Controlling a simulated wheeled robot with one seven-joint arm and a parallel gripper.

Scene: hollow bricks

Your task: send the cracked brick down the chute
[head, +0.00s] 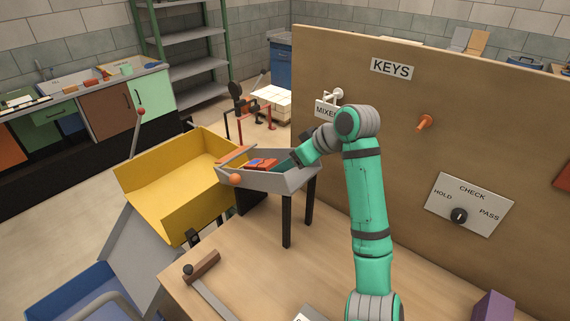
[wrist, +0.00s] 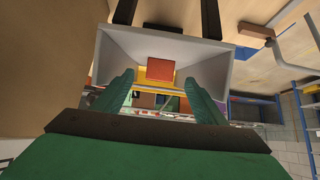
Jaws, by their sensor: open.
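A red brick (head: 262,163) with a small blue patch beside it lies in a grey tray (head: 292,184) on black legs. In the wrist view the red brick (wrist: 160,69) shows beyond my fingers, roughly between them; I cannot make out a crack. My gripper (head: 287,161) reaches into the tray from the right, its teal fingers apart and empty. It also shows in the wrist view (wrist: 158,84). A yellow sloped trough (head: 178,180), perhaps the chute, stands directly left of the tray.
A grey sloped panel (head: 142,250) and a blue bin (head: 75,292) lie below the yellow trough. A brown board (head: 440,125) with a KEYS sign and a HOLD/PASS dial (head: 459,215) stands behind my arm.

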